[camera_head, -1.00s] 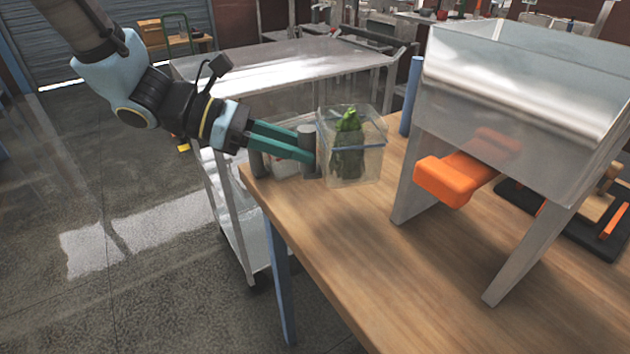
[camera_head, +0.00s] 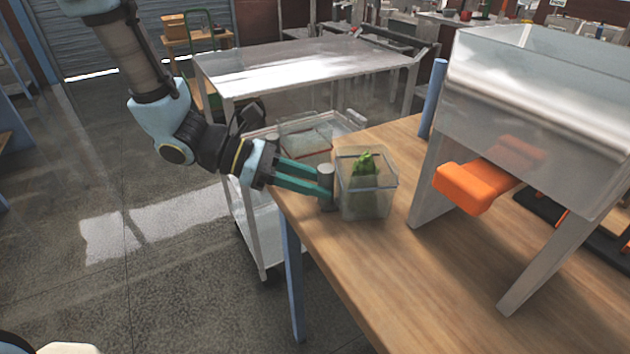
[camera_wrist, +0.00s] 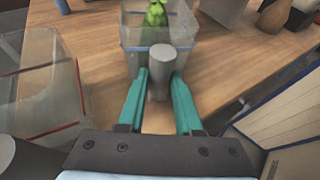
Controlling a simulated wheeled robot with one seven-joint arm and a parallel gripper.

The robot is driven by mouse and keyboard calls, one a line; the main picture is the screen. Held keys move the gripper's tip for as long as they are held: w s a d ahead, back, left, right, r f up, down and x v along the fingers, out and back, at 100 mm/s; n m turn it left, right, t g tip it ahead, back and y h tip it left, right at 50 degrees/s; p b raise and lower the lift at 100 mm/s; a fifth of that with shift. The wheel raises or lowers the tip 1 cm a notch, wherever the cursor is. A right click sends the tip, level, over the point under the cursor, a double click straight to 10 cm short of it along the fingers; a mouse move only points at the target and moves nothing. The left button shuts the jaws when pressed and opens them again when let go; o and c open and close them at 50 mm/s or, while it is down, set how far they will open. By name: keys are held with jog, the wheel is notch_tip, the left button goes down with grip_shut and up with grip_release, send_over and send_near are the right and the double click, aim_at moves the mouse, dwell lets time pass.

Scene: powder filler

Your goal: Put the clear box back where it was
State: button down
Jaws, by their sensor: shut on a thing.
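The clear box (camera_head: 366,196) has a blue band near its rim, green contents inside and a grey upright cylindrical handle (camera_head: 325,176) on its left side. My gripper (camera_head: 328,186) reaches in from the left, its teal fingers shut on that handle. In the wrist view, the handle (camera_wrist: 161,66) stands between my two fingers (camera_wrist: 160,88), with the clear box (camera_wrist: 150,38) just beyond. The box is upright, over or on the wooden table (camera_head: 330,265) near its left edge. I cannot tell whether its base touches the top.
A metal hopper stand (camera_head: 535,100) with an orange part (camera_head: 467,190) stands on the right. A metal cart (camera_head: 300,72) is behind. The front tabletop is clear.

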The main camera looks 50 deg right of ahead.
jog(key=c, duration=0.6)
grip_release()
jog(key=shift+r, duration=0.2)
jog(key=b+v, duration=0.1)
jog(key=v, duration=1.1)
jog(key=w+a+f+m+t+y, duration=0.1)
jog(key=w+a+m+t+y, duration=0.2)
jog(key=a, duration=0.8)
jog(key=w+a+f+m+t+y, duration=0.2)
jog(key=w+a+t, duration=0.3)
jog(key=a, duration=0.6)
jog(key=w+a+f+m+t+y, duration=0.1)
jog(key=w+a+m+t+y, duration=0.2)
jog(key=w+a, duration=0.3)
jog(key=shift+a+f+m+t+y, duration=0.2)
jog(key=shift+a+m, duration=0.15)
jog(key=shift+a, duration=0.95)
jog(key=shift+a+f+m+t+y, duration=0.1)
jog(key=shift+a+m+t, duration=0.2)
jog(key=shift+a, duration=1.05)
